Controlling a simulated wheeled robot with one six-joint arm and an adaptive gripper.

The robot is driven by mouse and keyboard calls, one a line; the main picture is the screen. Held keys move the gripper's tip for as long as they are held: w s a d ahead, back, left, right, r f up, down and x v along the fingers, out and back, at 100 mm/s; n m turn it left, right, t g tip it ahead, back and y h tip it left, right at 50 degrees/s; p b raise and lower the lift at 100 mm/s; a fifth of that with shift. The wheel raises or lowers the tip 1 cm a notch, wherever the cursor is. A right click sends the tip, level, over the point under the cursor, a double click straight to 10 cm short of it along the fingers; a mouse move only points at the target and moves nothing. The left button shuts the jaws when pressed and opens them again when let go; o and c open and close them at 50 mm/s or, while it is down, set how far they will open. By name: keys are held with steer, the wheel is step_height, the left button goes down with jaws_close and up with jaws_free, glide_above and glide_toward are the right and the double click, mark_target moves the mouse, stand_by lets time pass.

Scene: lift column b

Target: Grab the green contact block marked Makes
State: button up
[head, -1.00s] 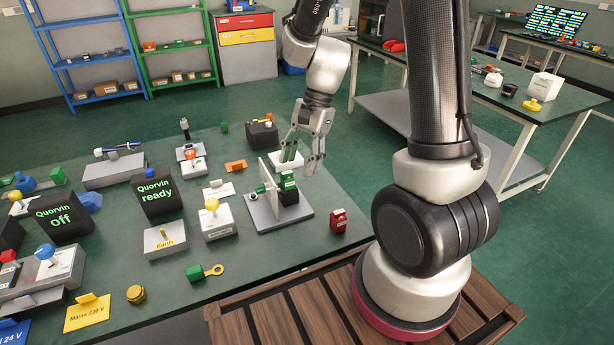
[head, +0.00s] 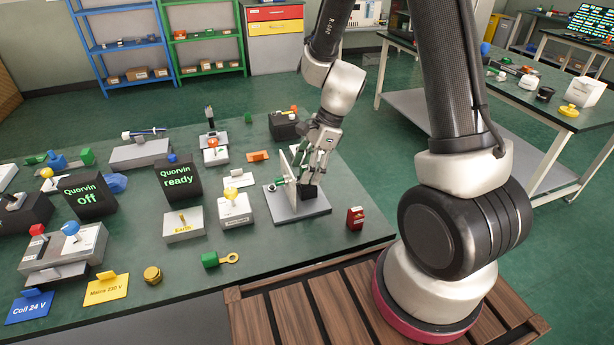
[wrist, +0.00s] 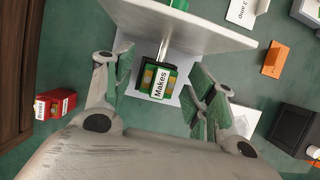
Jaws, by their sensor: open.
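The green contact block marked Makes (wrist: 158,80) shows in the wrist view, its white label facing me. It sits at the end of a metal rod against a white upright plate (wrist: 185,25). In the head view the block (head: 309,194) is partly hidden by my gripper and looks dark; it stands on the grey base (head: 297,212) of that plate. My gripper (head: 317,170) is over the block. In the wrist view my gripper (wrist: 160,76) is open, with green-padded fingers on either side of the block. I see gaps between fingers and block.
A red block (head: 355,218) stands to the right of the base; it shows at the left of the wrist view (wrist: 62,103). An orange piece (wrist: 274,60) and a black box (wrist: 294,130) lie to the right in the wrist view. A yellow-knobbed unit (head: 235,210) is left of the base.

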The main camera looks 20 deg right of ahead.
steer(key=shift+f, duration=0.1)
steer(key=shift+c, duration=0.4)
steer(key=c, duration=1)
